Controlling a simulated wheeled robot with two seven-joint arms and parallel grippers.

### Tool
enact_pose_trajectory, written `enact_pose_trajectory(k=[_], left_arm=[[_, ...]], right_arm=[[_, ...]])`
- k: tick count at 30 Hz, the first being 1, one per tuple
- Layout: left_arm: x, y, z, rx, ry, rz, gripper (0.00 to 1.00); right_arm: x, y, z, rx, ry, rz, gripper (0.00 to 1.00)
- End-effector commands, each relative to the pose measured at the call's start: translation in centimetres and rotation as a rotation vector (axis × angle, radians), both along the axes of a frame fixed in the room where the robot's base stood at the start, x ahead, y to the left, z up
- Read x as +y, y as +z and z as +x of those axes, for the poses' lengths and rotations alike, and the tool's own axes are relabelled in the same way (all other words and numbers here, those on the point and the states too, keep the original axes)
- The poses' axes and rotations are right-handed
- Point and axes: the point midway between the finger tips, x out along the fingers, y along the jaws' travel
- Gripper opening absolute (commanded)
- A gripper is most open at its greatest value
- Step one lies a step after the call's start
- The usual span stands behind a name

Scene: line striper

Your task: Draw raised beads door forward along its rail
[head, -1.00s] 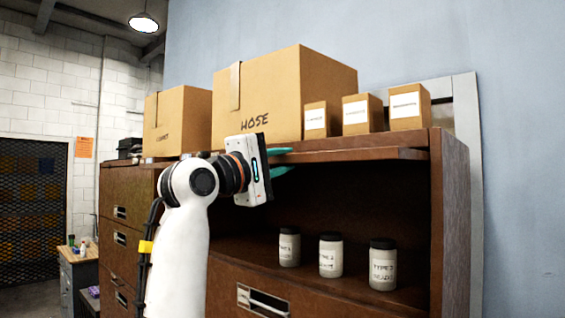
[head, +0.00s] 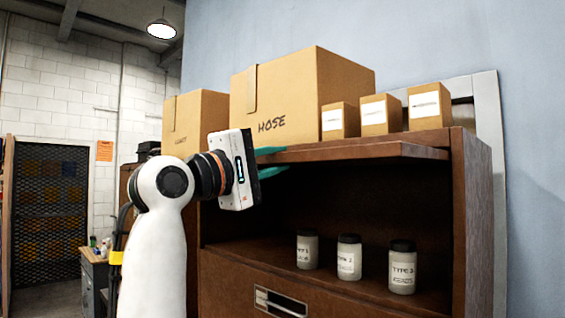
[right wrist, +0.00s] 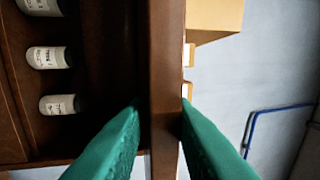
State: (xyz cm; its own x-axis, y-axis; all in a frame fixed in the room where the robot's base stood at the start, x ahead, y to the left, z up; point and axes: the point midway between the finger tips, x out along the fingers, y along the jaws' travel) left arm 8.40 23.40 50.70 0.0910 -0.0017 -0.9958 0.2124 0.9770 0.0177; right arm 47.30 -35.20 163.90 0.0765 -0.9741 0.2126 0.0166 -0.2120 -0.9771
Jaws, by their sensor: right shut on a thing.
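The raised beads door (head: 365,151) is a brown panel lying level at the top of the open cabinet compartment. It sticks out somewhat past the cabinet front. My right gripper (head: 271,162) is shut on its front edge, one green finger above and one below. In the right wrist view the fingers (right wrist: 162,112) lie on both sides of the door edge (right wrist: 165,60). Three labelled jars with dark lids (head: 306,250), (head: 349,258), (head: 402,268) stand inside the compartment below. The rail is hidden. My left gripper is out of view.
A large HOSE box (head: 290,100), another carton (head: 190,125) and three small boxes (head: 339,122), (head: 374,115), (head: 430,107) stand on the cabinet top. A shut lower drawer front (head: 225,285) has a metal handle. The space before the compartment looks clear.

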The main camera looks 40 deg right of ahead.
Motion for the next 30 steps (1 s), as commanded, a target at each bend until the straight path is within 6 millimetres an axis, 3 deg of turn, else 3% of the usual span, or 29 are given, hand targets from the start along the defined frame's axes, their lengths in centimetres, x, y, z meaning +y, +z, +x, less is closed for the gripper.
enact_pose_trajectory(k=[14, 30], left_arm=[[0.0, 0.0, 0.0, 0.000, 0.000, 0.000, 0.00], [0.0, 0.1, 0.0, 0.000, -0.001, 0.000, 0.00]], right_arm=[[0.8, 0.2, 0.0, 0.000, 0.003, -0.008, 0.00], [4.6, 0.2, -0.3, 0.000, 0.004, -0.008, 0.00]])
